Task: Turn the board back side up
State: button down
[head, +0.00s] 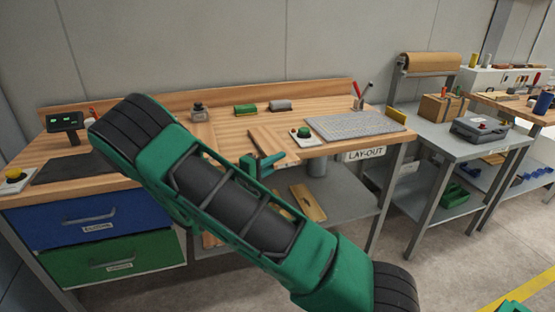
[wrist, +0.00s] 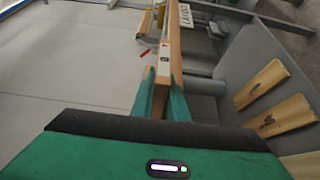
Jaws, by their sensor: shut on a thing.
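A wooden board (head: 268,143) is at the front edge of the workbench, beside a small green-button box. Which face is up is hard to tell. My gripper (head: 262,165) is at the board's near end, at the bench's front edge, with my green arm covering much of the view. In the wrist view my gripper's two teal fingers (wrist: 163,98) close on the wooden board (wrist: 161,90), seen nearly edge-on. Whether the board rests on the bench or is slightly raised is unclear.
The workbench (head: 227,118) carries a green-button box (head: 301,133), a grey perforated mat (head: 352,124), a green block (head: 245,109) and a grey block (head: 280,105). Wooden boards (head: 307,202) lie on the lower shelf (head: 347,190). A grey side table (head: 462,143) stands right.

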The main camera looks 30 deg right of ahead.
jog(key=shift+f, duration=0.25)
jog(key=c, duration=1.6)
grip_release()
jog(key=shift+c, duration=0.2)
jog(key=v, duration=1.1)
jog(key=s+d+m+g+y, duration=0.65)
jog(key=s+d+y, duration=0.25)
jog(key=s+d, duration=0.5)
jog(key=s+a+r+t+y, duration=0.1)
jog(key=s+a+r+y, duration=0.1)
jog(key=s, duration=0.4)
jog(key=s+a+r+m+y, duration=0.1)
jog(key=s+a+r+y, duration=0.1)
jog(key=s, duration=0.5)
jog(key=s+a+r+m+t+y, duration=0.1)
jog(key=s+a+r+y, duration=0.1)
jog(key=s+a+y, duration=0.2)
jog(key=s, duration=0.3)
jog(key=shift+t+y, duration=0.35)
jog(key=shift+y, duration=0.05)
